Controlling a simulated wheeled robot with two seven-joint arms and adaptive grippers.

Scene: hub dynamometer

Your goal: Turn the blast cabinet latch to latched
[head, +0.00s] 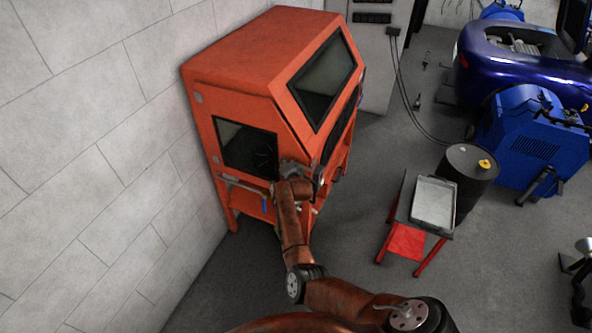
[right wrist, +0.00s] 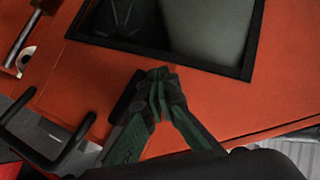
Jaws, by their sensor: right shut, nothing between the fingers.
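The orange blast cabinet (head: 235,55) stands against the block wall in the head view. Its side panel with a dark window fills much of the right wrist view (right wrist: 225,105). My left gripper is out of view.
A black U-shaped handle (right wrist: 45,150) sticks out at the lower left of the right wrist view. A red cart with a grey tray (head: 434,203) and a black drum (head: 465,172) stand to the right. Floor between cabinet and cart is clear.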

